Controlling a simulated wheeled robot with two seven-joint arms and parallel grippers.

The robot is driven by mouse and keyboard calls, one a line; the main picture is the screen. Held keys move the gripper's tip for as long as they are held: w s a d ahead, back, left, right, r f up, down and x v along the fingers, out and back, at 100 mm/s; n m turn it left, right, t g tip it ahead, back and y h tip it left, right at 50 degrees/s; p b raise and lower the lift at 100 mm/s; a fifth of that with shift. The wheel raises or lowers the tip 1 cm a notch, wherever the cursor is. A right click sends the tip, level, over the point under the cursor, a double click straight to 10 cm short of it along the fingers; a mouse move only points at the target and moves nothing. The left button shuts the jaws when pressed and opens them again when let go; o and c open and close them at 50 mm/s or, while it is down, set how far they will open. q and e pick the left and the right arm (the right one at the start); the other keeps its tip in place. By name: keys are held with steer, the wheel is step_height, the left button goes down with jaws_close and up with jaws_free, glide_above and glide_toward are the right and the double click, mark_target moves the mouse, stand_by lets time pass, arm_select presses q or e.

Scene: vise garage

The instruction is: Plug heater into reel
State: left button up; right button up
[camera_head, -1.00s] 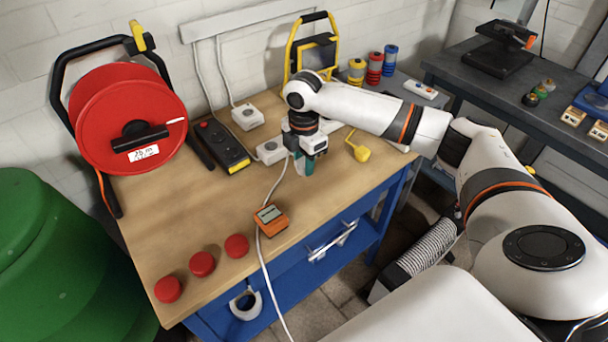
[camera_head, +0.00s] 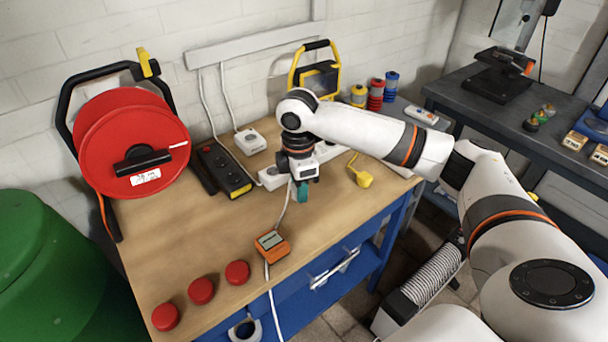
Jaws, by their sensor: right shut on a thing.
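The red cable reel (camera_head: 130,145) stands in a black frame at the back left of the workbench. A black socket block (camera_head: 224,170) with a yellow end lies to its right. The white ribbed heater (camera_head: 425,280) stands on the floor right of the bench. My right gripper (camera_head: 299,190) points down over the bench, right of the black block and by a white socket strip (camera_head: 273,178). It is shut on the end of a white cable (camera_head: 284,213); the plug is mostly hidden. My left gripper is out of view.
An orange meter (camera_head: 272,245) and several red knobs (camera_head: 201,291) lie near the bench front. A yellow plug (camera_head: 361,174) lies right of my gripper. A yellow-framed work lamp (camera_head: 317,75) stands behind. Bare wood (camera_head: 180,235) is clear front left.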

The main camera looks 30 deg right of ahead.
steer(key=s+a+m, duration=1)
steer(key=s+m, duration=0.3)
steer(key=m, duration=0.2)
steer(key=shift+a, duration=0.15)
